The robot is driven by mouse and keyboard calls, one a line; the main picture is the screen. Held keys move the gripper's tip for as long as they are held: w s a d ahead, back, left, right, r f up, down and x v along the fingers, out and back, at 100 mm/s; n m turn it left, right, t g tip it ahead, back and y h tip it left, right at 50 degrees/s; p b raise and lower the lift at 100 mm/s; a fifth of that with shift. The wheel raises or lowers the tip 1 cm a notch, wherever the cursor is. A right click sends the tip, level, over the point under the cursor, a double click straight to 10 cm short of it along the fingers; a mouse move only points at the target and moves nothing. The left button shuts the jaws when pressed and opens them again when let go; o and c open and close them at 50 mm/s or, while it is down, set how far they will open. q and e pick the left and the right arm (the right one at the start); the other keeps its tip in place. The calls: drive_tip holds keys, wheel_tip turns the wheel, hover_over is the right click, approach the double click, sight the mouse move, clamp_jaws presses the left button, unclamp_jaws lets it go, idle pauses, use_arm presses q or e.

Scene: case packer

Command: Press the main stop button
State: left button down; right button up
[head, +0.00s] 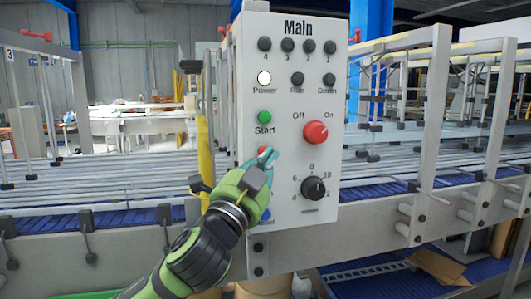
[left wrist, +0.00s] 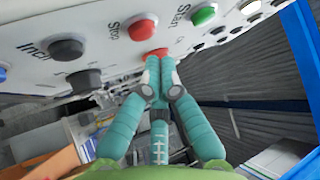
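The grey control panel (head: 284,215) is headed "Main". The red stop button (head: 261,149) shows below the green Start button (head: 264,117), partly hidden by my left fingertips. In the left wrist view the stop button (left wrist: 141,27) is in plain sight beside its "Stop" label. My left gripper (head: 267,157) points at the panel with its teal fingertips together and nothing visible between them. In the left wrist view its fingertips (left wrist: 160,56) appear below and right of the stop button, overlapping the red Off/On knob (left wrist: 153,53). I cannot tell whether they touch the panel. My right gripper is out of view.
The red Off/On knob (head: 315,132) and black dial (head: 313,188) sit right of my gripper. A black Inch button (left wrist: 66,48) is beside the stop button. Conveyor rails (head: 400,165) run behind the panel. A yellow post (head: 203,155) stands at its left.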

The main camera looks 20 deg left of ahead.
use_arm(q)
drive_tip(key=s+d, duration=0.2)
drive_tip(key=s, duration=0.1)
drive_tip(key=shift+s+d, duration=0.2)
drive_tip(key=shift+s, duration=0.1)
idle(0.6)
